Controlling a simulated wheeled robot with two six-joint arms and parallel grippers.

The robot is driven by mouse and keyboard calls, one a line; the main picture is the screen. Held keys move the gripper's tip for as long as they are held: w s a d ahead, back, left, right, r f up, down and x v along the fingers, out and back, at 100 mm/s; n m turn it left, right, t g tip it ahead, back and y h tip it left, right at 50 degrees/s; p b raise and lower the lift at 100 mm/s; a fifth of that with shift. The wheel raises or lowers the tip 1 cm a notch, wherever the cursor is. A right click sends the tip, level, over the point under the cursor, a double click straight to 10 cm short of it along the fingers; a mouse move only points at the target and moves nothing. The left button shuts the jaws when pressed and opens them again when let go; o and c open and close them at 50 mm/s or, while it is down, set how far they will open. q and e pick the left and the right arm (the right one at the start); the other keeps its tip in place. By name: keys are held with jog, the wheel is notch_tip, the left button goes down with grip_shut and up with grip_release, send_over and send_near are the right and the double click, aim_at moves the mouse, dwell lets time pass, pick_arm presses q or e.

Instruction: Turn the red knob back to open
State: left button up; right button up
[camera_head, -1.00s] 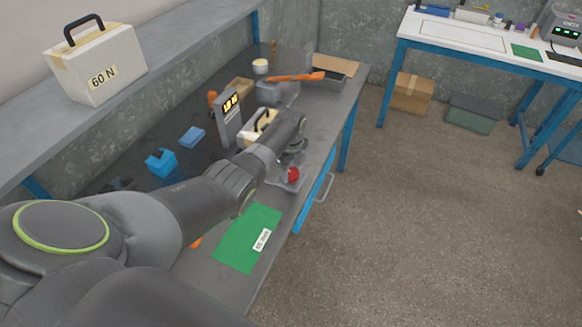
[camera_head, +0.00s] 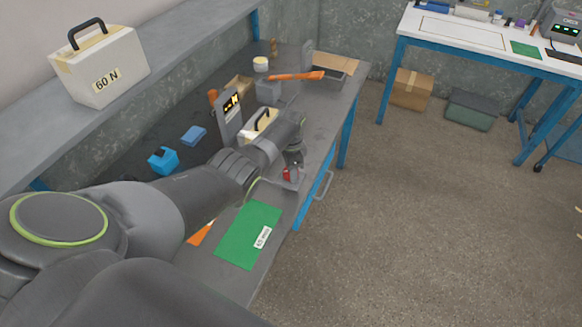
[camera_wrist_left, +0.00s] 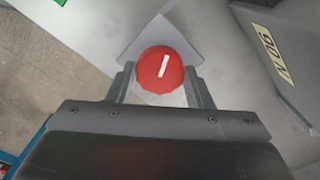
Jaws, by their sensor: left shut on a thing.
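The red knob (camera_wrist_left: 160,70) with a white pointer line shows clearly in the left wrist view. The line is tilted a little from the picture's vertical. The knob sits on a grey metal mount (camera_wrist_left: 160,30). In the head view the knob (camera_head: 287,174) is small and partly hidden by my left gripper (camera_head: 292,166). My left gripper (camera_wrist_left: 160,84) is shut on the knob, with one finger on each side of it. My right gripper is in neither view.
A cream case (camera_head: 259,122) and a grey display unit (camera_head: 231,106) stand close by my left arm. A green mat (camera_head: 240,228) lies on the grey bench nearer me. An orange-handled tool (camera_head: 296,76) lies farther back. A 60 N case (camera_head: 98,70) stands on the shelf.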

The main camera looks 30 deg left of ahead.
pick_arm(q)
jog(key=n, duration=0.3)
jog(key=shift+w+r+n, duration=0.1)
jog(key=shift+r+n, duration=0.05)
jog(key=shift+n, duration=0.25)
jog(key=n+p, duration=0.1)
jog(key=n, duration=1.1)
jog(key=shift+n+p, duration=0.3)
jog(key=n, duration=0.7)
jog(key=shift+a, duration=0.1)
jog(key=n, duration=0.6)
jog(key=shift+n+p, duration=0.4)
jog(key=o, duration=1)
